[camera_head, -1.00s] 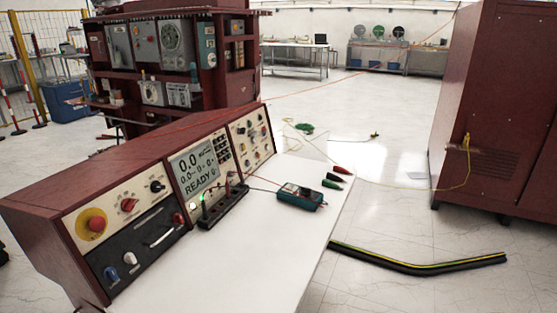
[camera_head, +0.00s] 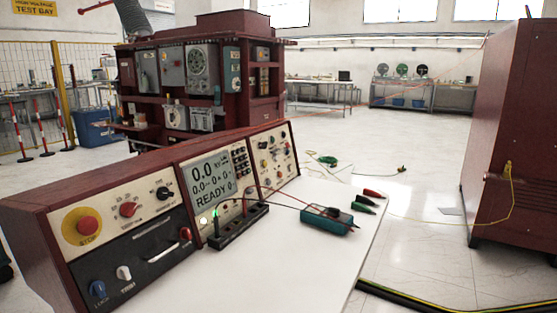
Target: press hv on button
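The red control console (camera_head: 150,205) stands at the left, its sloped panel facing right and toward me. Its screen (camera_head: 209,180) reads 0.0 and READY. A small round pale button (camera_head: 204,221) sits just below the screen, beside a small green light (camera_head: 215,214). A red mushroom STOP button (camera_head: 88,226) on a yellow disc is at the panel's near end. A red knob (camera_head: 128,209) and a black knob (camera_head: 163,193) are to its right. I cannot read which control is labelled HV on. Neither of my grippers is in view.
A black terminal strip (camera_head: 238,226) and a teal meter (camera_head: 327,221) with leads lie on the white desk (camera_head: 285,265). A red cabinet (camera_head: 515,140) stands right. A thick black cable (camera_head: 430,303) lies on the floor.

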